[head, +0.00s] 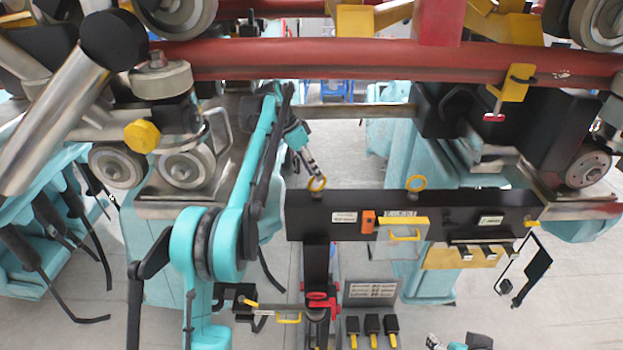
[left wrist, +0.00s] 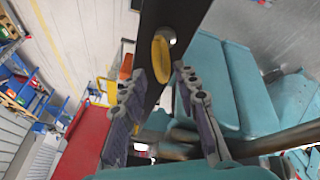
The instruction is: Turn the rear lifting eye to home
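I cannot tell from the pictures which is called rear. My left gripper (head: 312,172) is at the left eye, coming down from the upper left. In the left wrist view, my left gripper (left wrist: 170,84) is open, and the yellow eye (left wrist: 163,58) shows between and just beyond its fingertips. I cannot tell whether they touch it. A teal and grey part at the bottom edge of the head view seems to be my right arm's end; its fingers are unclear.
A red rail (head: 350,60) with wheels and yellow clamps crosses above. A black panel (head: 527,272) hangs at right. Grey floor shows around the beam.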

